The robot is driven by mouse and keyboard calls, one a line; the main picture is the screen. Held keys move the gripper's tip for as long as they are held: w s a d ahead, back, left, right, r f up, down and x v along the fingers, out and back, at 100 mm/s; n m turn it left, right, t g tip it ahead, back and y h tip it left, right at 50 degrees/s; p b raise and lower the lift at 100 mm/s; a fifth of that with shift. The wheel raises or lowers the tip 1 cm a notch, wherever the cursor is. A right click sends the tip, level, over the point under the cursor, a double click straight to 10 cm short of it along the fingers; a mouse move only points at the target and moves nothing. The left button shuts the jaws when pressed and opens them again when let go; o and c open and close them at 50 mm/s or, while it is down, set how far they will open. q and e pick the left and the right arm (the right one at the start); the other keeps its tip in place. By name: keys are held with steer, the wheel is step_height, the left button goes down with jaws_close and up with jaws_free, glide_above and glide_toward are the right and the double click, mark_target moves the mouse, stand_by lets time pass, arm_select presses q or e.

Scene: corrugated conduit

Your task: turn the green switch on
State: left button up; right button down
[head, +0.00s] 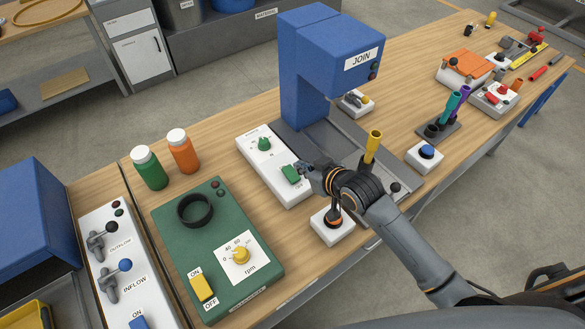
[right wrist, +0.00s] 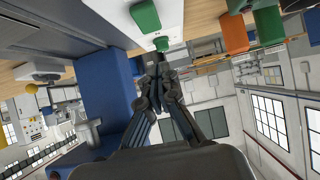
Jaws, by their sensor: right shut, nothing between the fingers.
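The green switch (head: 291,175) is a small green block on the front part of a white panel (head: 254,155), beside the blue press. A green round knob (head: 264,144) sits farther back on the same panel. My right gripper (head: 304,172) is shut and empty, its fingertips close to the right side of the switch; I cannot tell whether they touch. Which way the switch is tipped is unclear. My left gripper is not in view.
The blue press (head: 305,85) marked JOIN stands behind the gripper. A joystick box (head: 333,230) and a yellow cylinder (head: 374,142) are close to my right arm. A green rpm box (head: 190,240) is at the front left, with green (head: 149,168) and orange (head: 183,152) bottles behind it.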

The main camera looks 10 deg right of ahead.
mark_target(285, 168)
steer(key=x, duration=0.5)
steer(key=shift+s+f+p, duration=0.1)
steer(key=shift+s+p, duration=0.05)
steer(key=shift+p, duration=0.2)
steer(key=shift+w+f, duration=0.2)
steer(key=shift+f, duration=0.9)
steer(key=shift+w+a+f+p, duration=0.15)
steer(key=shift+f+p, duration=0.15)
steer(key=shift+f, duration=0.3)
steer(key=shift+f, duration=0.1)
